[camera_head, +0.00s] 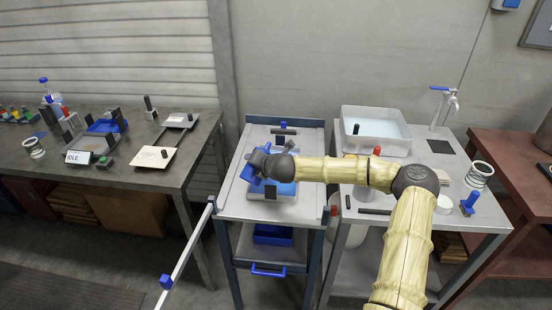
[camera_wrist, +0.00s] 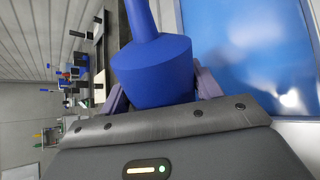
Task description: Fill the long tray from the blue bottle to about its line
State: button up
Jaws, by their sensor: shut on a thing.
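My gripper (camera_head: 262,165) is shut on the blue bottle (camera_head: 251,173), above the cart. In the wrist view the bottle (camera_wrist: 155,70) sits between the two jaws, and its neck runs off the top edge. The bottle looks tipped far over, near level. Its mouth is out of that view, and I cannot make out a stream. The blue liquid (camera_wrist: 250,45) fills much of the wrist view's right side. My gripper and arm hide part of the tray, and I cannot read its line.
The cart (camera_head: 232,207) has a raised rim and a black-handled item (camera_head: 284,131) at its back. A white basin of water (camera_head: 375,125) stands on the right table, with a tap behind. The left bench (camera_head: 190,147) carries plates, a blue-topped bottle and an IDLE display.

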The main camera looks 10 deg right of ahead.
jog(key=shift+s+a+f+m+g+y, duration=0.2)
jog(key=shift+f+m+g+y, duration=0.1)
jog(key=shift+f+m+g, duration=0.15)
dwell(2.0)
jog(key=shift+s+a+f+m+g+y, duration=0.1)
jog(key=shift+f+m+g+y, duration=0.15)
jog(key=shift+m+g+y, duration=0.25)
dwell(2.0)
jog(key=shift+w+d+f+m+g+y, duration=0.15)
jog(key=shift+w+d+m+g+y, duration=0.15)
jog(key=shift+w+d+g, duration=0.2)
dwell(1.9)
dwell(0.6)
